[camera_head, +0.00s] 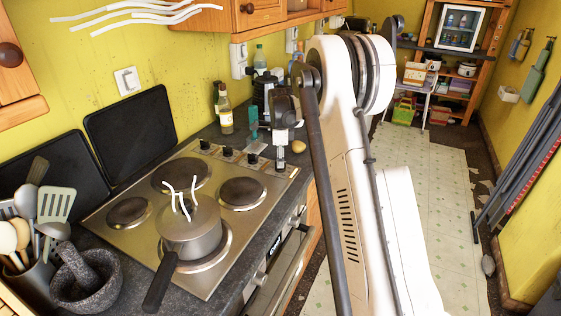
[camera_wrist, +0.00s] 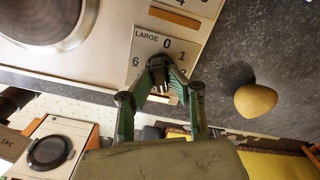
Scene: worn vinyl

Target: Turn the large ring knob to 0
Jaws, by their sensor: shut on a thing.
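The large ring knob (camera_wrist: 158,75) shows as a dark shape between the fingers of my gripper (camera_wrist: 160,68) in the wrist view. The green fingers are closed on it from both sides. Its white plate (camera_wrist: 147,46) reads LARGE, with 0 at the top, 1 to the right and 6 to the left. The fingers hide much of the knob and the lower dial, so I cannot read its pointer. In the head view my gripper (camera_head: 280,163) is at the right end of the hob's knob row, and the knob is hidden there.
The steel hob (camera_head: 130,243) carries a saucepan (camera_head: 190,238) with its handle toward the front. Several other knobs (camera_head: 228,153) line the hob's back right edge. A tan rounded object (camera_wrist: 256,100) lies on the dark counter near my gripper, also visible in the head view (camera_head: 298,147). Bottles (camera_head: 226,117) stand behind.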

